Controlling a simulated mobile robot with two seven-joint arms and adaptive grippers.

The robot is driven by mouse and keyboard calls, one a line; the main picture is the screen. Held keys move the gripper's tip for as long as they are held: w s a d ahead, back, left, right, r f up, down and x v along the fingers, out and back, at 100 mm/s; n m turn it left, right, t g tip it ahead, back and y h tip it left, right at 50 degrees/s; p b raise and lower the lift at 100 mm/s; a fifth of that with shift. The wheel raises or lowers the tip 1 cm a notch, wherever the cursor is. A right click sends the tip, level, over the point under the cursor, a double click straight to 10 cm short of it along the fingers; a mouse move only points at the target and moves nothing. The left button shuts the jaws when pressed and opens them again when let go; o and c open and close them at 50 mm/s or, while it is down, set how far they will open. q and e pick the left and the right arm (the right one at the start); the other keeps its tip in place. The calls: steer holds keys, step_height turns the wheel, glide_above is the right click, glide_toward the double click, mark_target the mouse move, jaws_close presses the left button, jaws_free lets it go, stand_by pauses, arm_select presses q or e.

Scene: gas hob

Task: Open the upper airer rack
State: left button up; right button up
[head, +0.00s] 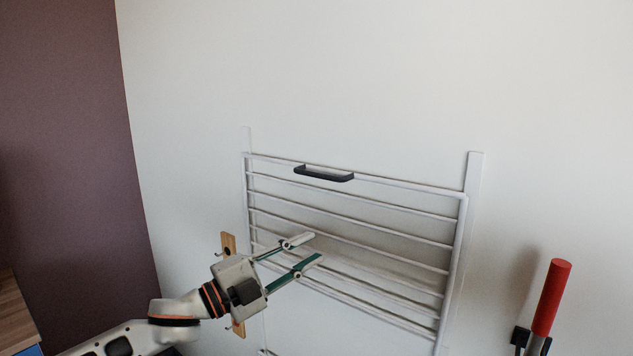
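The upper airer rack (452,246) is a white frame with several horizontal bars, mounted on white wall rails. Its top edge stands slightly out from the rails at most, and how far it is tilted is hard to tell. A dark handle (323,174) sits on its top bar. My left gripper (308,249) is in front of the rack's lower left part, below the handle. Its two fingers are spread apart with nothing between them. Whether the fingers touch the bars is unclear. My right gripper is out of view.
A wooden hook strip (228,245) is on the wall behind my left gripper. A red cylinder (552,297) in a dark holder is at the lower right. A wooden-topped unit (14,310) stands at the lower left. The wall above the rack is clear.

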mark_target(313, 176)
arm_select(q)
steer(key=w+a+r+m, duration=0.1)
steer(key=a+r+m, duration=0.15)
steer(key=r, duration=0.35)
steer(key=w+a+r+m, duration=0.1)
steer(key=a+r+m, duration=0.15)
steer(key=r, duration=0.35)
steer(key=shift+g, duration=0.4)
steer(key=x, duration=0.8)
steer(key=shift+d+r+p, duration=0.3)
steer(key=shift+d, duration=0.1)
jaws_close()
